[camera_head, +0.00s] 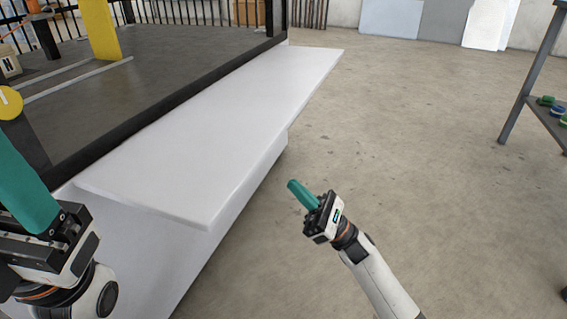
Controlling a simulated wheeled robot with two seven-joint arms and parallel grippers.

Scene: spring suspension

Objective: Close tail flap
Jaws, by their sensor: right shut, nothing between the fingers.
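The tail flap looks to be the long white panel (220,125), lying about level along the open side of a black-framed bed. Its near corner juts out over a white side wall. My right gripper (294,187) is shut and empty, below and right of the flap's outer edge in the picture and apart from it. My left gripper (22,175) is large at the lower left, by the flap's near end. One teal finger shows and its tip runs to the picture's edge, so its opening and any contact are unclear.
The dark bed floor (150,75) lies left of the flap, with a yellow post (100,30) and a yellow disc (10,103). A metal shelf (545,120) with small green and blue items stands at right. The concrete floor between is clear.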

